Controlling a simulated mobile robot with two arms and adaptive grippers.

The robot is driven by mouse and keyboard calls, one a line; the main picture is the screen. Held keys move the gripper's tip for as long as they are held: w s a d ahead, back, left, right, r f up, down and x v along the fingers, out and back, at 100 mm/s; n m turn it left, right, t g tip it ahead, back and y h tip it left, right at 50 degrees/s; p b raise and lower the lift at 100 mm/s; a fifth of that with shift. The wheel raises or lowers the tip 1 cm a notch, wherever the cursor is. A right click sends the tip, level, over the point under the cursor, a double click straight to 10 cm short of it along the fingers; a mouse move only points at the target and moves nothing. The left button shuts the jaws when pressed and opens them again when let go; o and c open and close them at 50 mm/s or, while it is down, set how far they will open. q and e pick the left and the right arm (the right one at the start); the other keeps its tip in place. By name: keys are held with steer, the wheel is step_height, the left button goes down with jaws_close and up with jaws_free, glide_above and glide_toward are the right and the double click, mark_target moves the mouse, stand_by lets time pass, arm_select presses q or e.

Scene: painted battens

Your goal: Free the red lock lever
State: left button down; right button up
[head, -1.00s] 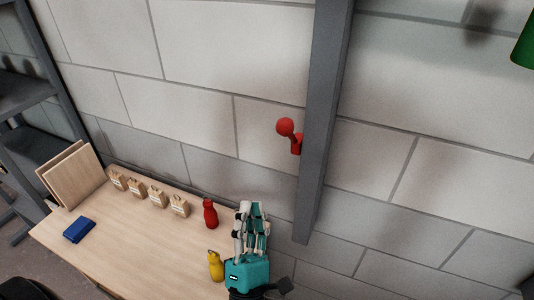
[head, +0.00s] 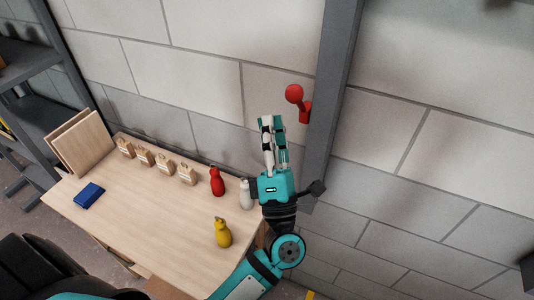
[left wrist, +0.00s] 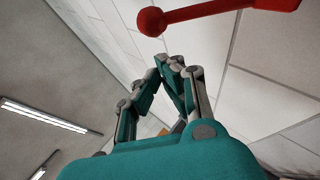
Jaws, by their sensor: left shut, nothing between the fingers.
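The red lock lever (head: 295,94) has a round knob and a short arm, and sits at the left edge of a dark grey batten (head: 330,100) on the block wall. Whether the batten touches the lever cannot be told. My left gripper (head: 273,119) points up, just below and left of the lever. Its fingers are together and hold nothing. In the left wrist view, the lever (left wrist: 225,12) crosses the top, beyond the closed fingertips (left wrist: 168,60), with a visible gap. My right gripper is out of view.
A wooden table (head: 150,215) below holds a red bottle (head: 217,182), a yellow bottle (head: 223,233), a white bottle (head: 246,194), several small tan tagged items (head: 164,163) and a blue item (head: 89,195). A dark shelf (head: 30,120) stands left.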

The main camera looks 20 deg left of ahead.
arm_select(q)
steer(key=shift+w+d+r, duration=0.5)
steer(key=shift+w+r, duration=0.2)
steer(key=shift+r, duration=0.05)
steer(key=shift+w+a+r, duration=0.1)
steer(key=shift+w+r, duration=0.4)
steer(key=shift+r, duration=0.4)
steer(key=s+a+v, duration=0.1)
steer(key=a+v, duration=0.1)
steer(key=v, duration=1.1)
steer(key=shift+s+a, duration=0.3)
steer(key=shift+s, duration=0.05)
